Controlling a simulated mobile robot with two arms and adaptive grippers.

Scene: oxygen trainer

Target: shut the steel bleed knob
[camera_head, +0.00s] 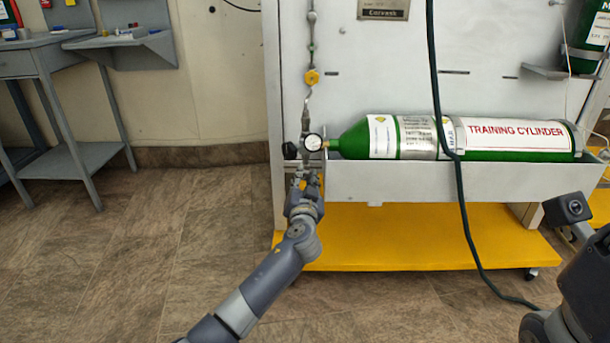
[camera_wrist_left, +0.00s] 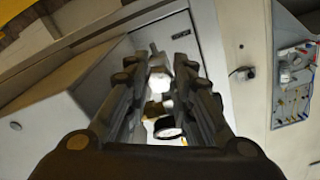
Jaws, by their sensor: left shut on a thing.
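The left gripper (camera_head: 304,180) is at the lower end of the pipe line, just below the round gauge (camera_head: 313,142). It is shut on a small steel part, which I take for the steel bleed knob (camera_wrist_left: 158,78); in the left wrist view this part shows between the fingers. In the head view the fingers mostly hide the knob, and its turn position cannot be told. The gauge sits at the neck of the green training cylinder (camera_head: 455,138). My right arm shows at the lower right, but its fingers are not in view.
A black knob (camera_head: 290,150) is just left of the gauge. A yellow fitting (camera_head: 312,77) is higher on the pipe. The cylinder lies on a grey shelf (camera_head: 440,182) above a yellow base (camera_head: 410,240). A dark hose (camera_head: 463,200) hangs in front. Floor on the left is clear.

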